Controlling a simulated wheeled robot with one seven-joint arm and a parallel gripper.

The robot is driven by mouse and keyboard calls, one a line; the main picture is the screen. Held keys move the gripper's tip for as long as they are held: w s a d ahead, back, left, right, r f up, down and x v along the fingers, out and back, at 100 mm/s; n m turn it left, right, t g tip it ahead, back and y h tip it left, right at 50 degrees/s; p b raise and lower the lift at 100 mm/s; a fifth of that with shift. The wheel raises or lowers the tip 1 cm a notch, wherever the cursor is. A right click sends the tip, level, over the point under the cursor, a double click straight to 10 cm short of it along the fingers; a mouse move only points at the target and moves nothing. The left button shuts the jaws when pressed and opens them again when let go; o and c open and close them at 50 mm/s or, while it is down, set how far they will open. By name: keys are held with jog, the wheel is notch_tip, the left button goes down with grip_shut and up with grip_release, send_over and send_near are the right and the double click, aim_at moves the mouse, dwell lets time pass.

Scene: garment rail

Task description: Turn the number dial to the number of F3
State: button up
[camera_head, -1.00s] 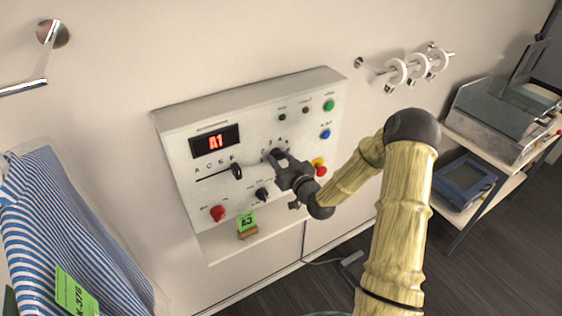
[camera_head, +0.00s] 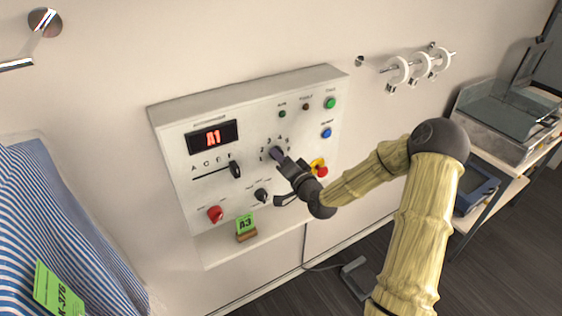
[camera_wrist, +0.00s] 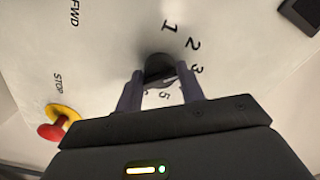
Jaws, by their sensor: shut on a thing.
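The dial's pointer mark is hidden. The red display (camera_head: 212,138) reads A1. The black letter slider (camera_head: 235,170) stands at the right end of its slot, by the F. A green card (camera_head: 245,225) on a wooden block seems to read A3.
A red knob (camera_head: 215,214) and a black knob (camera_head: 262,195) sit low on the panel. The red stop button (camera_head: 321,170) on yellow is close to my wrist. Green and blue buttons are at upper right. A striped garment (camera_head: 70,230) hangs at left.

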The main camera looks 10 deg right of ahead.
jog(key=m, duration=0.5)
jog(key=shift+f, duration=0.15)
dwell(0.4)
jog(key=o, duration=0.9)
jog(key=shift+s, duration=0.1)
jog(key=v, duration=0.8)
jog(key=b+v, duration=0.1)
jog(key=v, duration=0.3)
jog(key=shift+d+r, duration=0.25)
jog(key=shift+r, duration=0.15)
